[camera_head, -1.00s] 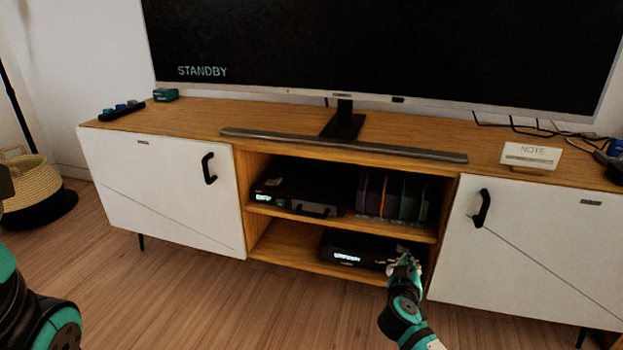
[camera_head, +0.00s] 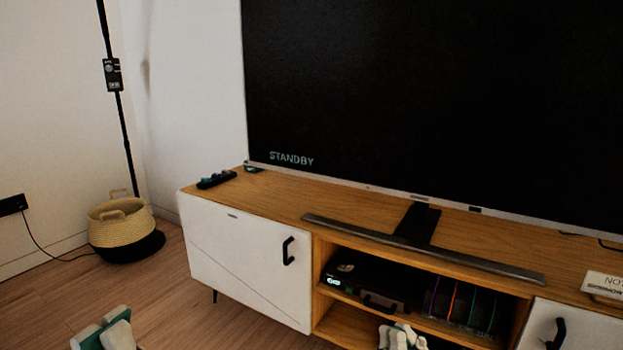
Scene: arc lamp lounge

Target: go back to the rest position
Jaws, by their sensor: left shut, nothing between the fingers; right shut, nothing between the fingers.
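My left gripper (camera_head: 106,332) shows at the bottom left edge of the head view, over the wood floor, with its lower part cut off by the frame. It is shut and empty. My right gripper (camera_head: 401,336) shows at the bottom edge, in front of the open shelves of the media cabinet (camera_head: 262,203). It is shut and empty, and most of that arm is out of frame.
The cabinet has white doors and holds a black device (camera_head: 372,281) and upright slim cases (camera_head: 462,305). A large TV (camera_head: 430,100) reading STANDBY and a soundbar (camera_head: 420,250) stand on top. A woven basket (camera_head: 122,228) and lamp pole (camera_head: 124,130) are at left. Floor is clear in front.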

